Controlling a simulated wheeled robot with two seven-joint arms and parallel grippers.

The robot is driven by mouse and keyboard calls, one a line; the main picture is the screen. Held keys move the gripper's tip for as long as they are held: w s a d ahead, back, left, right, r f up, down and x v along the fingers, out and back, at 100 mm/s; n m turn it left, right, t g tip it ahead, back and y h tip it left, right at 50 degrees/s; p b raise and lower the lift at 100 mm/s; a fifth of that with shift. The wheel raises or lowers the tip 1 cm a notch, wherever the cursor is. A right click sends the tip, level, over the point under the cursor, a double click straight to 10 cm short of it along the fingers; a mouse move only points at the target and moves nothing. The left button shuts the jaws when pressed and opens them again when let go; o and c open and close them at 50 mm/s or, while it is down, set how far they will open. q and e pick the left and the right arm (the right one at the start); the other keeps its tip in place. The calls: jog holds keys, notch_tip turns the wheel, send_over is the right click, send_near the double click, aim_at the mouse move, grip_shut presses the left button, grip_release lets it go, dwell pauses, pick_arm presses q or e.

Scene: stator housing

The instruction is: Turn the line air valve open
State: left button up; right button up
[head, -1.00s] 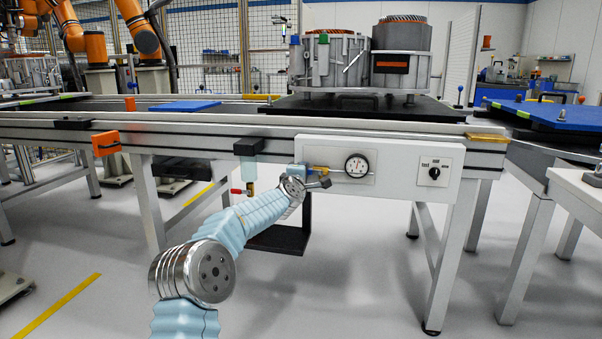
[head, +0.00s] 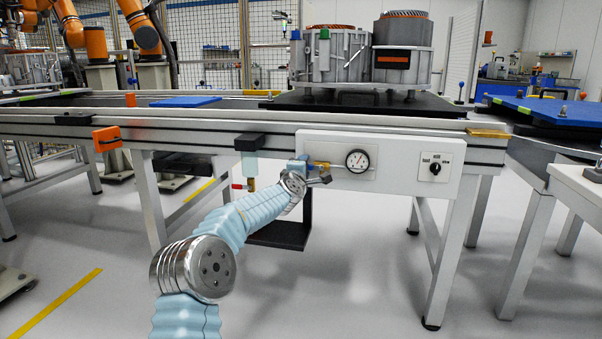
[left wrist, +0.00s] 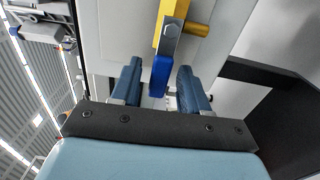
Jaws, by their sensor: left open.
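The line air valve (head: 319,165) has a brass-yellow body on the white panel below the bench edge, partly hidden by my left arm in the head view. In the left wrist view, its yellow body (left wrist: 199,29) shows at the top, with a grey lever ending in a blue grip (left wrist: 160,77). My left gripper (left wrist: 159,84) is open, with one dark blue finger on each side of the blue grip. Gaps show between the grip and both fingers. In the head view, my left gripper is mostly hidden behind its own wrist. My right gripper is not in view.
A round gauge (head: 358,161) sits right of the valve, and a rotary switch (head: 434,168) farther right. A clear filter bowl (head: 249,165) with a red-handled drain hangs left of my wrist. A dark shelf (head: 279,235) is below. Stator housings (head: 335,57) stand on the bench.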

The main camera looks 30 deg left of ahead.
pick_arm(q)
jog(key=b+v, duration=0.3)
jog(key=v, duration=1)
jog(key=shift+s, duration=0.25)
jog(key=shift+d, duration=0.1)
